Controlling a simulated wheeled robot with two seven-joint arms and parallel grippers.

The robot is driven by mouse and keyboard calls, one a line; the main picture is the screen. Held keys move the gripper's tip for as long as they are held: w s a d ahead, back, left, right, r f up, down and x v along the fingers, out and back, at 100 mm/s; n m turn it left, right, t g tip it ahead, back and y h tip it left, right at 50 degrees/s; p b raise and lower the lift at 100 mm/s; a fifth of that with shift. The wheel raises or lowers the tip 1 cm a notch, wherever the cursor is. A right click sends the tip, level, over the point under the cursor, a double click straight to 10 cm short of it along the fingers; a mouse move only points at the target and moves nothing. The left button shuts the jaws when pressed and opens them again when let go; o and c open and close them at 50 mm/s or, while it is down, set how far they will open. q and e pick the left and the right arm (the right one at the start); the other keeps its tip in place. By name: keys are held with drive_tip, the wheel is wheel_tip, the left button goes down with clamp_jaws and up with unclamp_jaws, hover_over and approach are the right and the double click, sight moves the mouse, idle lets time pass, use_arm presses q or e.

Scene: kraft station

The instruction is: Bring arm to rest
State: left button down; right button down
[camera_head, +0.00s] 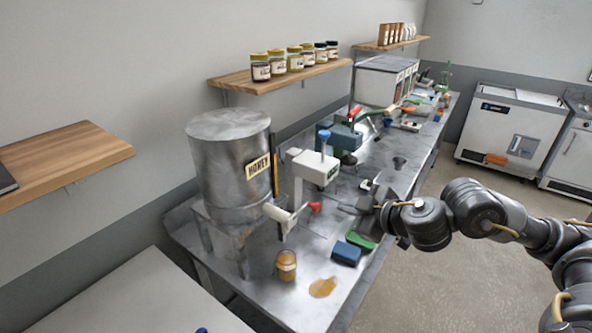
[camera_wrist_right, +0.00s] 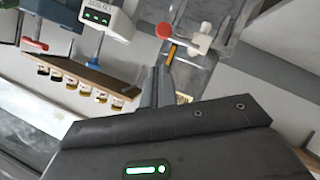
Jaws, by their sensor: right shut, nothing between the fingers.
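My right arm (camera_head: 435,220) comes in from the right in the head view, reaching over the steel workbench (camera_head: 215,258). Its gripper (camera_head: 350,207) points left, toward the white dispensing machine (camera_head: 318,170) and the honey tank's tap. In the right wrist view the two fingers (camera_wrist_right: 156,78) lie together, shut with nothing between them. My left gripper is in neither view.
A steel honey tank (camera_head: 230,160) stands at the bench's left end. A honey jar (camera_head: 286,266), an amber spill (camera_head: 323,287), a blue sponge (camera_head: 346,253) and a green-edged item (camera_head: 362,239) lie near the front. Shelf jars (camera_head: 277,62) stand above. Open floor is at right.

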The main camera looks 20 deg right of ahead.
drive_tip(key=s+a+f+m+g+h, duration=0.1)
drive_tip(key=s+a+f+m, duration=0.1)
drive_tip(key=a+f, duration=0.3)
drive_tip(key=s+a+f+m, duration=0.1)
drive_tip(key=s+a+f, duration=0.1)
drive_tip(key=f, duration=0.5)
drive_tip(key=s+a+f+m+g+h, duration=0.1)
drive_tip(key=s+f+m+g, duration=0.25)
drive_tip(key=s+f, duration=0.6)
drive_tip(key=s+a+f+m+g+h, duration=0.15)
drive_tip(key=s+f+g, duration=0.45)
drive_tip(key=s, duration=0.7)
drive_tip(key=s+a+f+b+x, duration=0.1)
drive_tip(key=s+b+x, duration=0.2)
drive_tip(key=x, duration=1.3)
drive_tip(key=s+b+x, duration=0.2)
drive_tip(key=s+x, duration=0.1)
drive_tip(key=x, duration=1.3)
drive_tip(key=s+d+f+g+b, duration=0.1)
drive_tip(key=s+d+f+b, duration=0.2)
drive_tip(key=s+f, duration=1.4)
wheel_tip(320, 180, down, 2)
drive_tip(key=shift+f+b, duration=0.2)
drive_tip(key=shift+b, duration=0.35)
